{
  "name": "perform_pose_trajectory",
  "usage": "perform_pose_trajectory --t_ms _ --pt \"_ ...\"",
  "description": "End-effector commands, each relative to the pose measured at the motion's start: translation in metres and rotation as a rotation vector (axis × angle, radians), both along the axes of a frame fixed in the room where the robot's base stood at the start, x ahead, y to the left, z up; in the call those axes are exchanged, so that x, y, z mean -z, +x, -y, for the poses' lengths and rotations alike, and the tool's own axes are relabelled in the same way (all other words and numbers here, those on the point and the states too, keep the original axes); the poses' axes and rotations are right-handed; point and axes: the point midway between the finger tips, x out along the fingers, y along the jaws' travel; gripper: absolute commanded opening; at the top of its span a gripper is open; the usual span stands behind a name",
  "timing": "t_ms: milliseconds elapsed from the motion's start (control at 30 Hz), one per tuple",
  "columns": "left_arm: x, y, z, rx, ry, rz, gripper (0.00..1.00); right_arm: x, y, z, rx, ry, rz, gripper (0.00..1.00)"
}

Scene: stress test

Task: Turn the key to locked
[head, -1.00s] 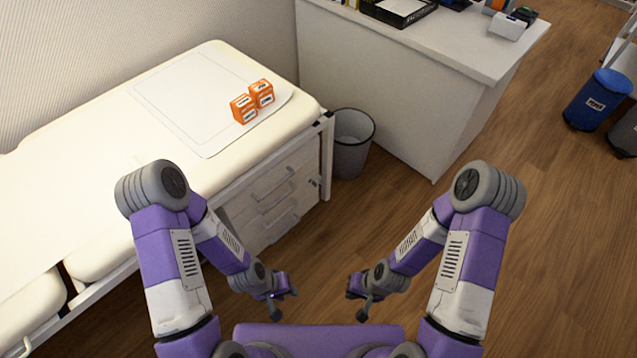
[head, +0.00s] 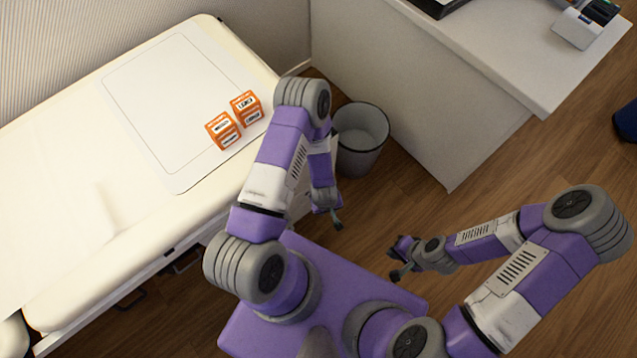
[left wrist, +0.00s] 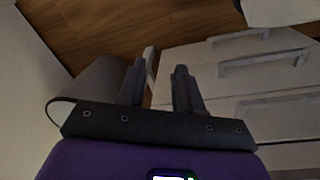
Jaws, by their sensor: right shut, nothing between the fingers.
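I cannot make out the key in any view now; in the head view my left arm covers most of the drawer front. The white drawer unit (left wrist: 215,75) with its bar handles fills the right of the left wrist view. My left gripper (head: 336,218) hangs beside the bed's near corner, close to the bin. Its two dark fingers (left wrist: 158,85) are apart in the left wrist view, with nothing seen held between them. My right gripper (head: 396,264) is shut and empty above the floor, well away from the drawers.
A grey waste bin (head: 361,138) stands between the bed (head: 75,215) and the white desk (head: 450,130). Orange labelled boxes (head: 232,120) sit on the bed's white sheet. Wooden floor (head: 480,200) is open at the right.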

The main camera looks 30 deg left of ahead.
Motion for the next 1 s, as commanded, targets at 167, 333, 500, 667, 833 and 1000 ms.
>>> perform_pose_trajectory --t_ms 167,333,500,667,833,1000 --pt "0.039 0.028 -0.036 -0.286 0.208 0.054 0.35 -0.016 0.0 0.0 0.0 0.0 0.0 0.0" --pt "0.054 0.04 -0.056 -0.439 0.308 0.11 0.35 -0.02 0.0 0.0 0.0 0.0 0.0 0.0" --pt "0.071 0.044 -0.065 -0.477 0.33 0.125 0.35 -0.013 0.0 0.0 0.0 0.0 0.001 0.0" --pt "0.096 0.047 -0.074 -0.478 0.33 0.124 0.35 0.0 0.0 0.0 0.0 0.0 0.001 0.0" --pt "0.118 0.051 -0.082 -0.474 0.328 0.123 0.35 0.01 0.0 0.0 0.0 0.0 0.001 0.0" --pt "0.127 0.053 -0.086 -0.473 0.328 0.123 0.35 0.013 0.0 0.0 0.0 0.0 0.001 0.0"
